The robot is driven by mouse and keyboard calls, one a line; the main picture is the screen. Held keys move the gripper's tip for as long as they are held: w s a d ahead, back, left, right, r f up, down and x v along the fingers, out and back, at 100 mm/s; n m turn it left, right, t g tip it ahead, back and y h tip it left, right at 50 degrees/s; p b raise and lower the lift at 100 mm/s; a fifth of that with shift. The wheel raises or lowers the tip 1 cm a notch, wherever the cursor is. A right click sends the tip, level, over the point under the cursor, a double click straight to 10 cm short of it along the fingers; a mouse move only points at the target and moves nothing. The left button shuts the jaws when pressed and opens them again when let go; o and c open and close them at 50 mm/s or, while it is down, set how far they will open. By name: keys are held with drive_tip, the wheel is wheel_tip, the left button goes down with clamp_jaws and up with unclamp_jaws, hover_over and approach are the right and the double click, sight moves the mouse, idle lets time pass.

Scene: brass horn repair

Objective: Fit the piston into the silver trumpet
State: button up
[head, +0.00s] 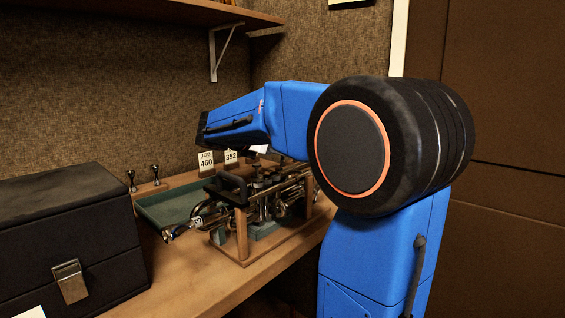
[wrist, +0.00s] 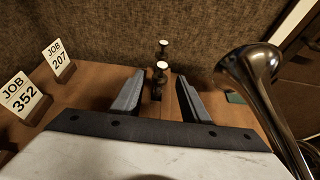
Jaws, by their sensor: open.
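In the wrist view my gripper (wrist: 160,82) is open and empty, its two dark fingers spread apart. A slim upright piston (wrist: 160,73) with a white round top stands between and just beyond the fingertips, with no visible contact. A second white-topped piece (wrist: 163,45) stands behind it. A shiny, dark-reflecting silver bell (wrist: 252,75) flares up on the right of the wrist view. In the head view, metal horns (head: 275,198) lie on a wooden stand (head: 242,235); I cannot tell which is the silver trumpet. My arm hides the gripper's fingers there.
A black case (head: 70,235) stands at the left, beside a green tray (head: 170,205). Two knobbed upright pieces (head: 132,180) stand behind the tray. Job cards 460 (head: 206,161), 352 (head: 231,157) and 207 (wrist: 57,57) stand along the back. A shelf hangs above.

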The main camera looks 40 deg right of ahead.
drive_tip(key=shift+x, duration=1.5)
clamp_jaws()
